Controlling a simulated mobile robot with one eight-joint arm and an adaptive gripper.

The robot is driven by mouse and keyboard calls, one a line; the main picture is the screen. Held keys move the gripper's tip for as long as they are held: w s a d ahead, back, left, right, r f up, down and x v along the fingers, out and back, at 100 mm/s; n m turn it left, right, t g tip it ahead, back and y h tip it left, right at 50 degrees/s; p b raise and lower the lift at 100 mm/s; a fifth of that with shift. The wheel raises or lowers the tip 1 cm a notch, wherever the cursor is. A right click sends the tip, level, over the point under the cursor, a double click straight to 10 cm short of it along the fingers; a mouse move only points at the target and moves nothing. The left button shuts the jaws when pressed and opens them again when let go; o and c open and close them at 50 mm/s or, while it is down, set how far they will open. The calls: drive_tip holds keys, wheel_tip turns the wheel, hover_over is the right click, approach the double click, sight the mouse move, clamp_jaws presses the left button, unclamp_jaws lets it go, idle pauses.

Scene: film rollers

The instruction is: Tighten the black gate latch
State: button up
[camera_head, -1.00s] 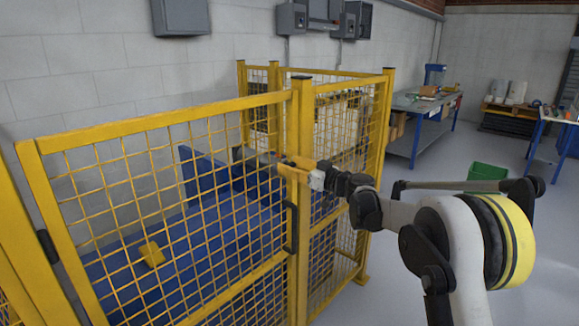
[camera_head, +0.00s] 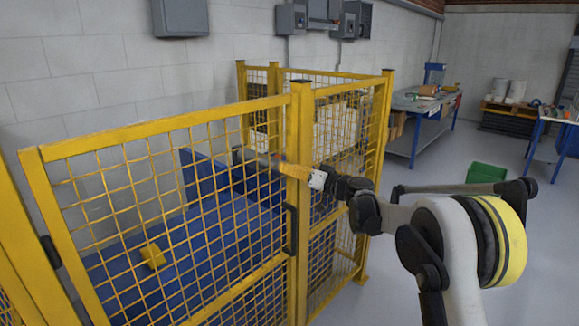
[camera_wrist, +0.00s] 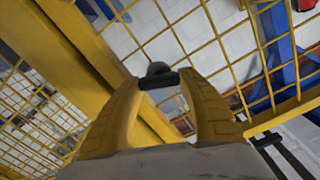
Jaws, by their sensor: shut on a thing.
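My gripper (camera_head: 284,168) has yellow fingers and is at the yellow mesh gate (camera_head: 160,133), beside the post (camera_head: 302,130) at its right end. In the wrist view, my gripper (camera_wrist: 162,82) is shut on the black gate latch (camera_wrist: 157,70), a small bar with a rounded dark knob, held between the fingertips. In the head view my fingers and the post hide the latch, so its turn angle cannot be told. A black upright handle (camera_head: 291,230) is on the gate below my gripper.
Yellow mesh fencing encloses blue machinery (camera_head: 200,245) behind the gate. A workbench (camera_head: 425,103) stands at the back right, with a green bin (camera_head: 487,172) on the floor. The floor to the right is open. Grey boxes (camera_head: 181,17) hang on the wall.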

drive_tip(key=m+p, duration=0.1)
drive_tip(key=m, duration=0.5)
drive_tip(key=shift+w+d, duration=0.1)
drive_tip(key=m, duration=0.2)
drive_tip(key=m+p, duration=0.1)
drive_tip(key=m, duration=0.3)
drive_tip(key=shift+f+m, duration=0.25)
drive_tip(key=shift+m, duration=0.05)
idle(0.3)
drive_tip(key=o, duration=1.2)
drive_tip(key=v, duration=1.2)
